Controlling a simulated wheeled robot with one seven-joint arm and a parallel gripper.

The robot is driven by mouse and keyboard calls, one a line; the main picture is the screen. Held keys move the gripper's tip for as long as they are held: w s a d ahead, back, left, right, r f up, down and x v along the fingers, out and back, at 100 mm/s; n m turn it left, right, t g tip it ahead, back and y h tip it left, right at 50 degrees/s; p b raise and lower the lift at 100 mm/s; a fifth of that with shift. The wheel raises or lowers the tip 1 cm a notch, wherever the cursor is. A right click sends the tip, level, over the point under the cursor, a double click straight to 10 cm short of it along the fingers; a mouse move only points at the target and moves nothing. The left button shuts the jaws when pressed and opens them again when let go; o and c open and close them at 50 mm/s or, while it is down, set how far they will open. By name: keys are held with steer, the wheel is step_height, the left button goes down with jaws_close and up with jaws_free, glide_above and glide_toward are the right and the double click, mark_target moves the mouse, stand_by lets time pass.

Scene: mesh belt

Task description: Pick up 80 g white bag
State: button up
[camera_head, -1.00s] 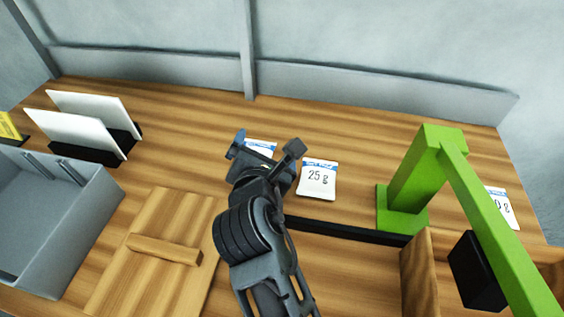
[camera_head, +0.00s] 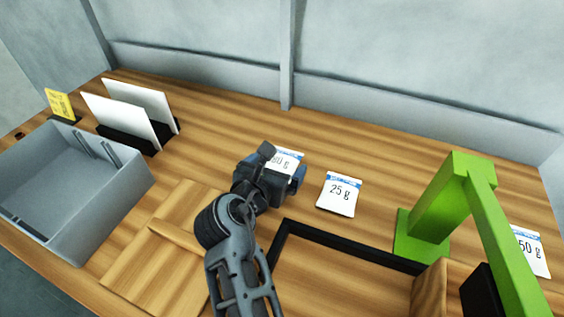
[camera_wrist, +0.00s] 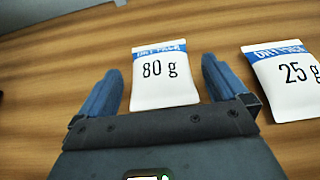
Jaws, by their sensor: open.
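The 80 g white bag (camera_wrist: 160,76) has a blue band along its top and lies flat on the wooden table. In the head view the 80 g bag (camera_head: 287,159) is partly hidden by my gripper. My gripper (camera_head: 283,168) is open and empty, close to the bag. In the wrist view my gripper (camera_wrist: 161,86) has its two blue-grey fingers on either side of the bag's lower half as seen from above. I cannot tell how high the fingers are over the table.
A 25 g bag (camera_head: 340,194) lies close on the right, and a 50 g bag (camera_head: 530,252) is at the far right. A green stand (camera_head: 432,215) and a black frame edge (camera_head: 350,247) are to the right. A grey bin (camera_head: 118,205) and white panels (camera_head: 142,108) are left.

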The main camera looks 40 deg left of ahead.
steer(key=shift+x, duration=0.8)
steer(key=shift+c, duration=0.2)
steer(key=c, duration=1)
steer(key=shift+r, duration=0.1)
